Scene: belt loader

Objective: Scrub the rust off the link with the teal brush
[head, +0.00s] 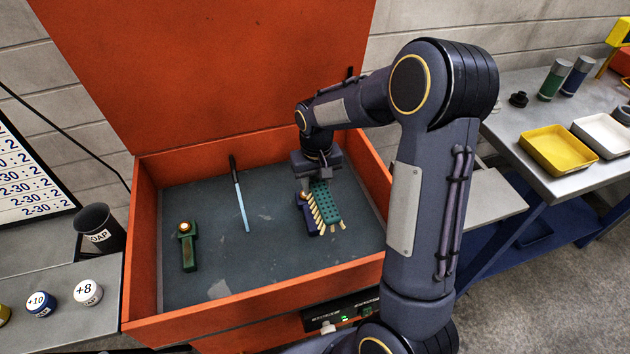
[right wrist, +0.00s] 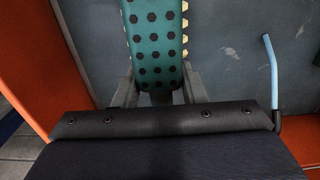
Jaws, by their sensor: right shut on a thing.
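The teal brush (head: 325,203) has rows of dark dots and cream bristles along its edges. My right gripper (head: 318,172) is shut on it, low over the tray floor. The brush also fills the top middle of the right wrist view (right wrist: 155,40), between the two fingers (right wrist: 158,95). A dark blue piece (head: 305,214) with brass-coloured spots lies close against the brush's left side; I cannot tell whether they touch. A green link (head: 188,252) with a brass-coloured top and brownish, rust-like marks lies at the left of the tray. My left gripper is out of view.
The orange tray (head: 215,318) has high walls and a raised lid behind. A light blue rod with a black handle (head: 240,200) lies mid-tray, with free floor around it. A soap cup (head: 98,230) stands left; a yellow tray (head: 558,150) is on the right bench.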

